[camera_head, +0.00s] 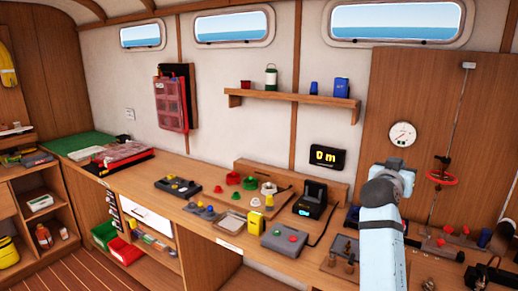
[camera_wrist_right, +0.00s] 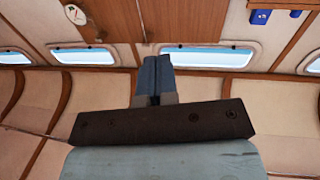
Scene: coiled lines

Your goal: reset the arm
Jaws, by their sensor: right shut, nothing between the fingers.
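My right arm (camera_head: 382,235) rises in the head view from the lower right, in front of the right end of the workbench. My left arm and gripper are in neither view.
The wooden workbench (camera_head: 120,180) holds a black radio (camera_head: 310,199), a grey box with buttons (camera_head: 284,239), a yellow device (camera_head: 255,222) and colored knobs (camera_head: 233,179). A shelf (camera_head: 290,97) and a round gauge (camera_head: 402,134) are on the wall. Tools lie at the right.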

